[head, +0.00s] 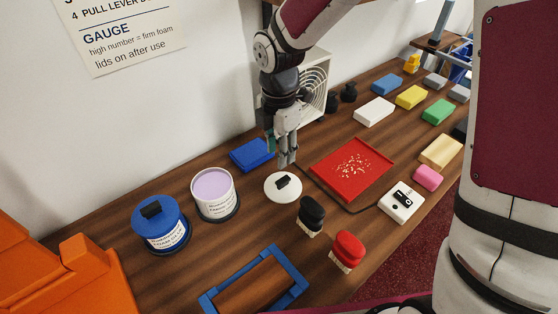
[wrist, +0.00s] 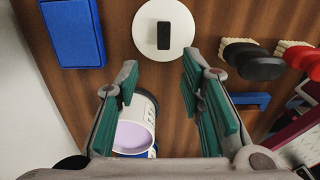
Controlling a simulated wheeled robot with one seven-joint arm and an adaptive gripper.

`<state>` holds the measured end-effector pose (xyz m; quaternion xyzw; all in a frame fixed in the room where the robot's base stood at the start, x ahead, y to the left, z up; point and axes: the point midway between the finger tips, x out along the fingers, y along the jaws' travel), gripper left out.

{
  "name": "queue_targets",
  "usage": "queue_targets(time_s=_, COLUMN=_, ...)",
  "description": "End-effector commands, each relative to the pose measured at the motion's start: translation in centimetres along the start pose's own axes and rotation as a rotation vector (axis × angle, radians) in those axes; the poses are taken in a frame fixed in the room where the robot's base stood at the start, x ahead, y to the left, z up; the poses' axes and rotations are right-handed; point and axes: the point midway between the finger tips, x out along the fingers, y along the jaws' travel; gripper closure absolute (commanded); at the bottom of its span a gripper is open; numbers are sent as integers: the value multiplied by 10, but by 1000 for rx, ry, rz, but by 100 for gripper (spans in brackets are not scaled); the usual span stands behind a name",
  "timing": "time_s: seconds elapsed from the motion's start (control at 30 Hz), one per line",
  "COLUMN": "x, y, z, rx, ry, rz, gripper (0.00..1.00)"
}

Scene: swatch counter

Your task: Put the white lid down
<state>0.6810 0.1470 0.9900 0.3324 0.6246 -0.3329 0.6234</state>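The white lid (head: 272,190) is a round disc with a black knob on top. It lies flat on the wooden counter, knob up, between the open tub and the red tray. In the wrist view the lid (wrist: 149,28) is at the top centre, beyond my fingertips, with nothing holding it. My gripper (head: 287,160) is just behind and above the lid in the head view. Its green-padded fingers (wrist: 163,95) are spread wide and empty. The white tub (head: 213,205) stands uncovered, its lilac content showing; it also shows between the fingers in the wrist view (wrist: 148,110).
A blue-lidded tub (head: 160,228) stands at the left. A blue block (head: 252,154) lies behind the lid, and the red tray (head: 350,170) with pale crumbs lies right. Black (head: 311,212) and red (head: 348,247) brushes stand in front. Foam blocks fill the far right.

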Motion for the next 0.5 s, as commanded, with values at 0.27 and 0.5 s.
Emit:
queue_targets(time_s=0.27, x=-8, y=0, z=0, rx=2, ry=0, rz=0, gripper=65)
queue_targets(time_s=0.5, x=-47, y=-25, z=16, rx=226, ry=-56, rz=35, gripper=65)
